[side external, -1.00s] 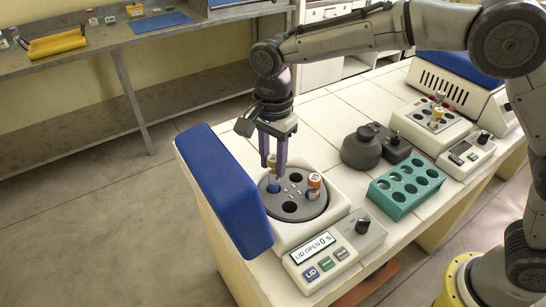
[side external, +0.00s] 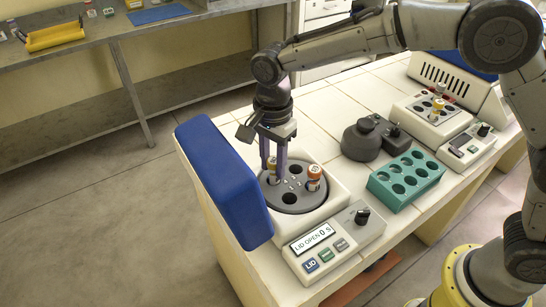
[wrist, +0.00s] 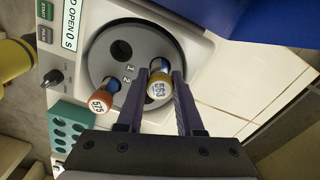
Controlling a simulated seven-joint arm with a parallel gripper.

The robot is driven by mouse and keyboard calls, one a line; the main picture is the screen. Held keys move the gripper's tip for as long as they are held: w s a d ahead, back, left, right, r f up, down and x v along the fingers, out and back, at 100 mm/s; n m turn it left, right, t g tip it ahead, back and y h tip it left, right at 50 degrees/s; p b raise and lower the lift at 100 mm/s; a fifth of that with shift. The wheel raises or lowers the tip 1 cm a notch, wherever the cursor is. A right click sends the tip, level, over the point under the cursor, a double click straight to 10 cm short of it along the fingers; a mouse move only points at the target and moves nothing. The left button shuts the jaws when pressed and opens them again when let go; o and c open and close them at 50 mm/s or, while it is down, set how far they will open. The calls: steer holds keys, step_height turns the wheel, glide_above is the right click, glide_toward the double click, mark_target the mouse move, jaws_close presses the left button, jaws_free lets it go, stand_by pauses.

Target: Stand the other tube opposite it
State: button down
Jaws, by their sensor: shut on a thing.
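The open centrifuge holds a round grey rotor (side external: 291,196) with dark holes. A tube with an orange cap (side external: 315,172) stands in the rotor's right hole; its cap reads 575 in the wrist view (wrist: 100,102). My gripper (side external: 272,172) points down over the left side of the rotor, across from that tube. It is shut on a second tube with a yellow cap (wrist: 160,86), marked 563, with a blue body. This tube is upright at the left hole, its lower end seemingly in it; the fingers partly hide it, and I cannot tell whether it is fully seated.
The blue lid (side external: 222,182) stands open just left of my gripper. The control panel (side external: 320,245) reads LID OPEN. A green rack (side external: 405,178) with empty holes, a dark round device (side external: 361,145) and another machine holding a yellow-capped tube (side external: 437,108) stand to the right.

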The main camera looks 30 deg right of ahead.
steer(key=shift+f, duration=0.15)
steer(key=shift+c, duration=0.7)
jaws_free()
steer(key=shift+r, duration=3.75)
